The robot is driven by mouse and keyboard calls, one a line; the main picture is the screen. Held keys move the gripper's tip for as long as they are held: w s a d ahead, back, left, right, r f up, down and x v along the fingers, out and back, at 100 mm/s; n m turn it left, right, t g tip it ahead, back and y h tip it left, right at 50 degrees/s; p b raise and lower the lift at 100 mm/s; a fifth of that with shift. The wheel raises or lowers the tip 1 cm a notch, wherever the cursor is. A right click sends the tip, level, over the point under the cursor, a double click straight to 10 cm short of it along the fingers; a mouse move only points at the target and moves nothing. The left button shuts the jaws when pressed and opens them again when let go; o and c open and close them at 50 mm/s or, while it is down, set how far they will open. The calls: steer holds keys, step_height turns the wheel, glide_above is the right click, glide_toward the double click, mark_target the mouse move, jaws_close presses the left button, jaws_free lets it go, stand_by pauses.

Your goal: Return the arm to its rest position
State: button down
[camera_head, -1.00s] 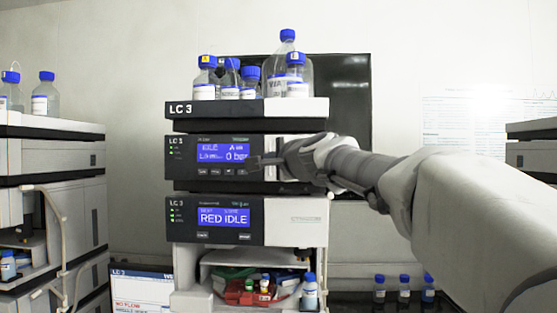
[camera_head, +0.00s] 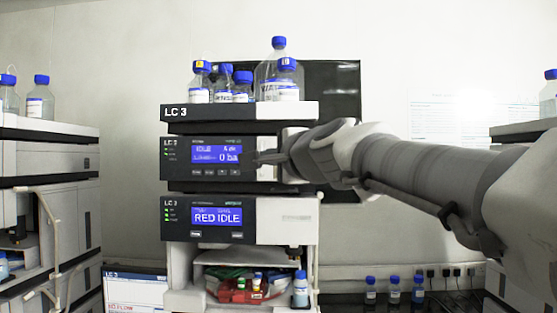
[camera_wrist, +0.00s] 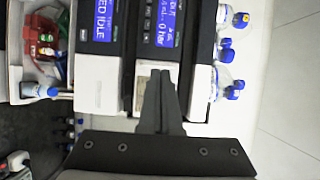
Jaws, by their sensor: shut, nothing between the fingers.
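My arm reaches in from the right in the head view. My gripper (camera_head: 268,158) is in front of the middle module (camera_head: 268,143) of the LC 3 stack, beside its blue "IDLE" screen. In the wrist view my gripper (camera_wrist: 160,74) has its two fingers together with nothing between them, over the pale front panel of the stack. I cannot tell whether the fingertips touch the panel. The picture in the wrist view is turned on its side.
Several blue-capped bottles (camera_head: 278,75) stand on the top tray (camera_head: 290,111). The lower module (camera_head: 285,220) reads "RED IDLE". An open bay below holds a red rack (camera_head: 240,291) and a bottle (camera_head: 300,290). Other stacks stand left (camera_head: 45,150) and right. A dark monitor (camera_head: 335,90) is behind.

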steer(key=shift+s+d+f, duration=0.1)
steer(key=shift+s, duration=0.4)
steer(key=s+d+f+n+g+h, duration=0.2)
steer(key=s+f, duration=0.6)
steer(key=f, duration=0.4)
steer(key=s+d+f+n+g+h, duration=0.2)
steer(key=s+d+f+n+g, duration=0.3)
steer(key=s+d+f, duration=0.4)
steer(key=s+d+f+n+g+h, duration=0.3)
steer(key=s+d+f+n, duration=0.2)
steer(key=f, duration=1.1)
steer(key=s+n, duration=0.1)
steer(key=s, duration=0.2)
steer(key=shift+s+d+f+g, duration=0.15)
steer(key=shift+s+f+g, duration=0.15)
steer(key=shift+s, duration=0.1)
